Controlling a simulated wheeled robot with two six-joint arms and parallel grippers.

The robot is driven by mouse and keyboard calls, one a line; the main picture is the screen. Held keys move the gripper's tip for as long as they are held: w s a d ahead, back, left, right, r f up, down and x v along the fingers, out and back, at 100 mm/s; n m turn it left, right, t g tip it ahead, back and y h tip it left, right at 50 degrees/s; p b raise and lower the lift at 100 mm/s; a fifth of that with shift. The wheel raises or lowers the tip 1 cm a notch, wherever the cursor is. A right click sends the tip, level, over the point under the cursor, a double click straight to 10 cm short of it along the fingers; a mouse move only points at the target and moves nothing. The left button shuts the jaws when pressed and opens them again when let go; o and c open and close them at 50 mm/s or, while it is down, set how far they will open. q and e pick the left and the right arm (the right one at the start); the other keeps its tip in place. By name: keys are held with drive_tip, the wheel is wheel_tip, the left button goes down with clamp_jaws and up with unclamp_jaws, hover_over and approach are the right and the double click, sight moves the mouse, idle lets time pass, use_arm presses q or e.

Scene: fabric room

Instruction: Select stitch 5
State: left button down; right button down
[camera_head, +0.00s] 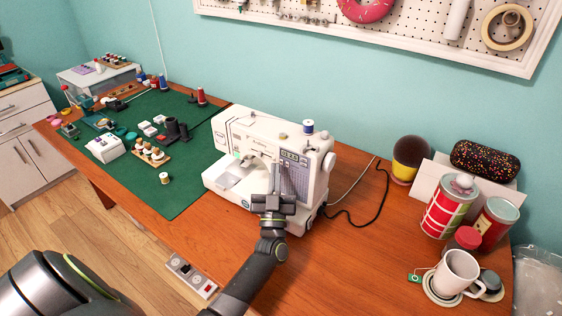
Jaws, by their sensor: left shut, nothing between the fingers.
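The white sewing machine (240,135) stands on the wooden table. Its front right side has a small display (291,157) and a panel of stitch patterns (298,182) below it. The stitch numbers are too small to read. My left gripper (276,172) is in front of the machine, its shut, empty fingers pointing up beside the left edge of the panel. It partly covers that area, and I cannot tell whether it touches the machine. My right gripper is out of view.
A green mat (140,185) with spools and sewing tools lies to the left. A white mug (456,272), tins (447,208) and a dark patterned case (485,160) stand at the right. A black cable (383,185) runs beside the machine. The table's front middle is clear.

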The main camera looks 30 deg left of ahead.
use_arm(q)
drive_tip(key=shift+s, duration=0.3)
drive_tip(key=s+p, duration=0.2)
drive_tip(key=s, duration=0.3)
drive_tip(key=shift+a, duration=0.2)
idle(0.5)
